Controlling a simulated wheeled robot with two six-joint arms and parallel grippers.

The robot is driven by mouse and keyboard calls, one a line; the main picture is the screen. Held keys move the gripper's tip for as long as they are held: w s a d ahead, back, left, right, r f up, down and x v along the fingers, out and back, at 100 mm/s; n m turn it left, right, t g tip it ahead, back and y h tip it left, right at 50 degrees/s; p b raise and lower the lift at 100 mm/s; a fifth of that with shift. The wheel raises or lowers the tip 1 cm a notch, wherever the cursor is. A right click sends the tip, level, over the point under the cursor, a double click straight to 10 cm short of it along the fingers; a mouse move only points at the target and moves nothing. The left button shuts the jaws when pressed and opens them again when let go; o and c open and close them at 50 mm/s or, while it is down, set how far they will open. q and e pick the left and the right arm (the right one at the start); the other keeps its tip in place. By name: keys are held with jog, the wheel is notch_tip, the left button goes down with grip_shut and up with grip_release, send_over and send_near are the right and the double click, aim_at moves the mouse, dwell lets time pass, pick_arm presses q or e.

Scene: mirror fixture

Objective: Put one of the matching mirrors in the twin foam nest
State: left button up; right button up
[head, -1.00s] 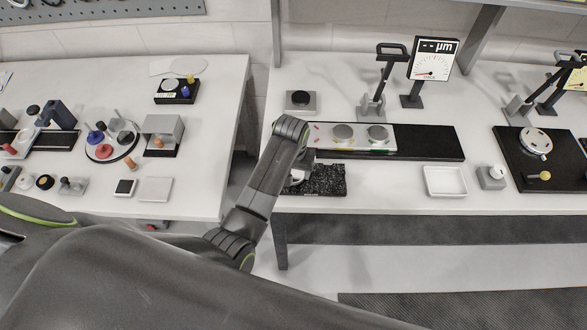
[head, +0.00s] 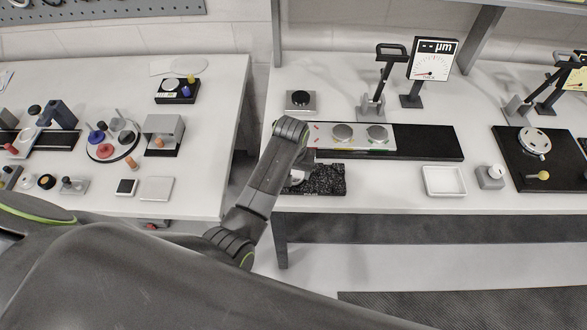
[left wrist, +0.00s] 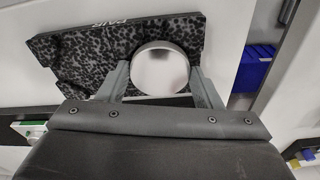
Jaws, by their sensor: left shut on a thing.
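My left gripper (head: 298,178) is over the left part of the black speckled foam nest (head: 328,182), near the table's front edge. In the left wrist view, its two fingers (left wrist: 160,72) stand either side of a round silvery mirror (left wrist: 160,66) and are shut on it. The mirror overlaps the speckled foam (left wrist: 85,52), which carries white lettering along one edge. Whether the mirror rests in a recess or is held just above it, I cannot tell. Two round grey discs (head: 342,132) (head: 377,133) sit on a pale plate behind the foam. My right gripper is not in view.
A black strip (head: 430,143) extends right of the plate. A white tray (head: 444,181) and a small grey block with a knob (head: 491,177) stand to the right. A dial gauge marked µm (head: 432,62) stands behind. The table between foam and tray is clear.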

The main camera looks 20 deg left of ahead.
pick_arm(q)
jog(key=shift+f, duration=0.35)
dwell(0.3)
jog(key=shift+s+f, duration=0.15)
jog(key=shift+f, duration=0.05)
dwell(0.7)
jog(key=o, duration=1)
jog(key=shift+s, duration=0.1)
jog(key=shift+o, duration=0.8)
jog(key=shift+a+f, duration=0.1)
jog(key=shift+a, duration=0.05)
jog(key=shift+s, duration=0.1)
